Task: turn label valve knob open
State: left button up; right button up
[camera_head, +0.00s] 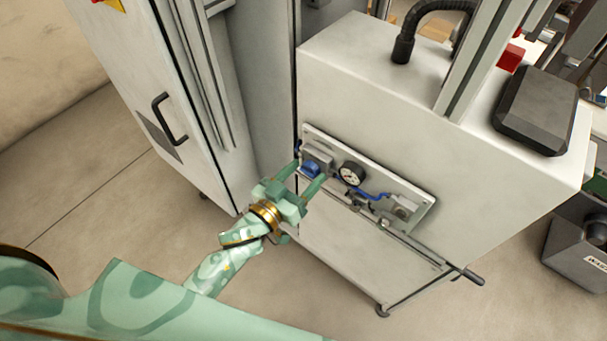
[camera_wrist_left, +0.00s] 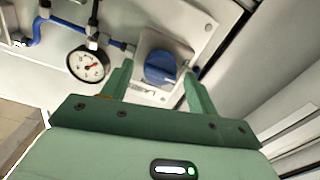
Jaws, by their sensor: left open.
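The valve knob (camera_head: 310,168) is a blue knob on a grey block at the left end of a panel (camera_head: 420,205) on the white machine's front. In the left wrist view the round blue knob (camera_wrist_left: 160,67) shows between and beyond my fingertips. My left gripper (camera_head: 308,172) is open, one finger on each side of the knob's line. It also shows in the left wrist view (camera_wrist_left: 157,75). Whether the fingers touch the knob I cannot tell. My right gripper is not in view.
A dial gauge (camera_head: 351,173) and blue tubing (camera_head: 372,195) sit right of the knob. A horizontal bar (camera_head: 430,257) runs below the panel. A tall grey cabinet (camera_head: 150,90) with a black handle stands close on the left. The floor in front is clear.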

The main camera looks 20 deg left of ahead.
pick_arm(q)
jog(key=shift+w+d, duration=0.1)
jog(key=c, duration=1)
jog(key=shift+m, duration=0.4)
jog(key=shift+r+m+p, duration=0.1)
jog(key=shift+m+p, duration=0.4)
jog(key=shift+m, duration=0.6)
jog(key=m, duration=0.3)
jog(key=shift+m+p, duration=0.3)
jog(key=m, duration=0.5)
jog(key=shift+d+f, duration=0.15)
jog(key=shift+f, duration=0.05)
jog(key=m+b, duration=0.1)
jog(key=m, duration=0.5)
jog(key=shift+m, duration=0.3)
